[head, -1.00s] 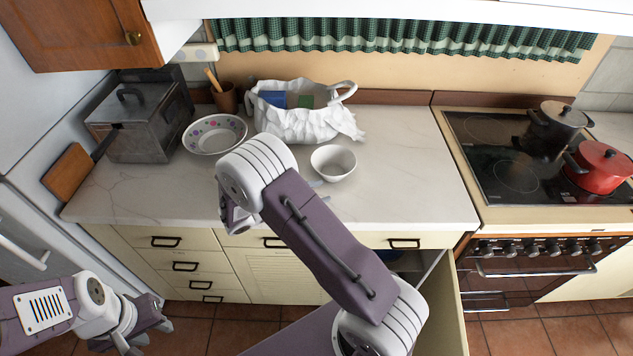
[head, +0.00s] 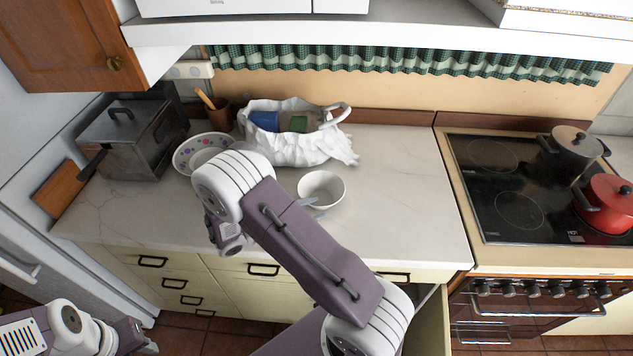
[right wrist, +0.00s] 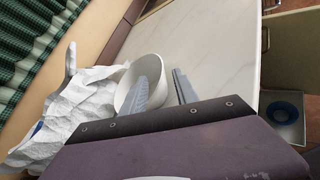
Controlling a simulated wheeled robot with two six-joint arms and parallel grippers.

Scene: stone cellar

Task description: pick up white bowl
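The white bowl (head: 328,181) stands upright on the pale countertop, in front of the white cloth-lined basket. It also shows in the right wrist view (right wrist: 127,92). My right gripper (head: 308,201) is at the bowl's near left rim, partly hidden behind my right arm in the head view. In the right wrist view its fingers (right wrist: 168,86) are apart; one overlaps the bowl's opening and the other is outside the rim. Whether either touches the bowl I cannot tell.
The white-draped basket (head: 300,150) and a patterned dish (head: 187,152) stand behind and left of the bowl. A metal box (head: 125,145) is at the far left. The stove with a red pot (head: 608,204) is at the right. The countertop (head: 410,190) right of the bowl is clear.

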